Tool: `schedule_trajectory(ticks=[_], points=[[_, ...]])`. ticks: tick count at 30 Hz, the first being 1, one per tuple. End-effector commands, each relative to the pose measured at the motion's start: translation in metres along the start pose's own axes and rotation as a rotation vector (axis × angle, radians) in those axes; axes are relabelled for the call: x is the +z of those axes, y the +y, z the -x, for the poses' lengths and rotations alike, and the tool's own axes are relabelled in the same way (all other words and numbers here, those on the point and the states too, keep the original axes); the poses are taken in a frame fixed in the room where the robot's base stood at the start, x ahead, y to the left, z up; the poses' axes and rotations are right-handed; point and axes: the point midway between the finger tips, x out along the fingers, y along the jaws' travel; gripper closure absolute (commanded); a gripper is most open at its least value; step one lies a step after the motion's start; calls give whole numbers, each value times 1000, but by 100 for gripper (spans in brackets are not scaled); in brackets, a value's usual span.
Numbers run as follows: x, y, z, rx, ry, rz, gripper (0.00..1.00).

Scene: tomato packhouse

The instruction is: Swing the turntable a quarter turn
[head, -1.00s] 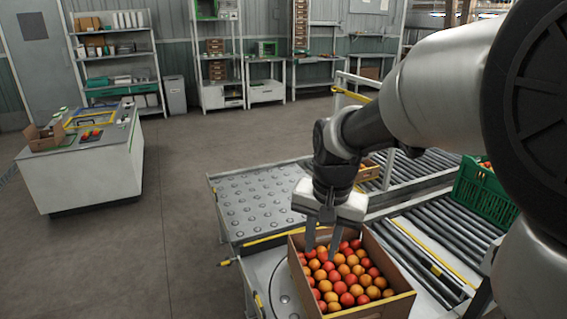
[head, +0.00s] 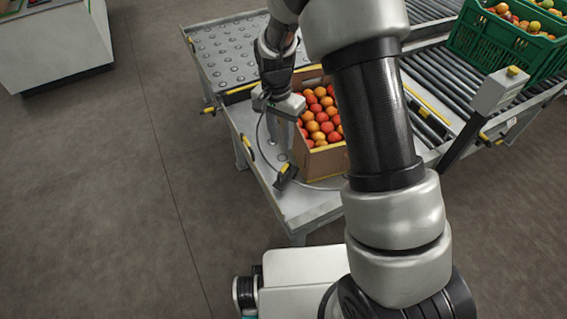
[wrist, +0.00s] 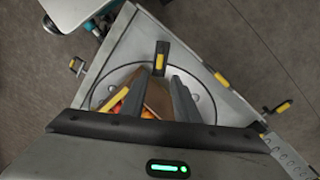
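The round turntable (wrist: 201,98) is set into a pale grey table. An open carton (head: 321,162) of red and orange tomatoes stands on it; its brown side also shows behind my fingers in the wrist view. A black handle with a yellow top (head: 286,171) stands near the turntable's rim, and it appears just beyond my fingertips in the wrist view (wrist: 161,58). My gripper (wrist: 162,76) points down beside the carton on the handle's side. Its two fingers are apart with nothing visibly between the tips. Whether they touch the handle is unclear.
A ball-top table (head: 225,50) adjoins the turntable table at the back. Roller conveyors run off to the right, with a green crate (head: 500,45) of tomatoes on one. A grey post box (head: 499,92) stands near the conveyor edge.

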Motion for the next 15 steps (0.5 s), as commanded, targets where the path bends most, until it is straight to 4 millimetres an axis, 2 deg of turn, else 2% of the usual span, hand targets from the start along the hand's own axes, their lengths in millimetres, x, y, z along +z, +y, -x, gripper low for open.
schedule_trajectory(ticks=[1,6,15], points=[[0,1,-16,3,-2,0,72],[0,1,-53,3,-2,0,72],[0,1,-103,2,-1,0,72]])
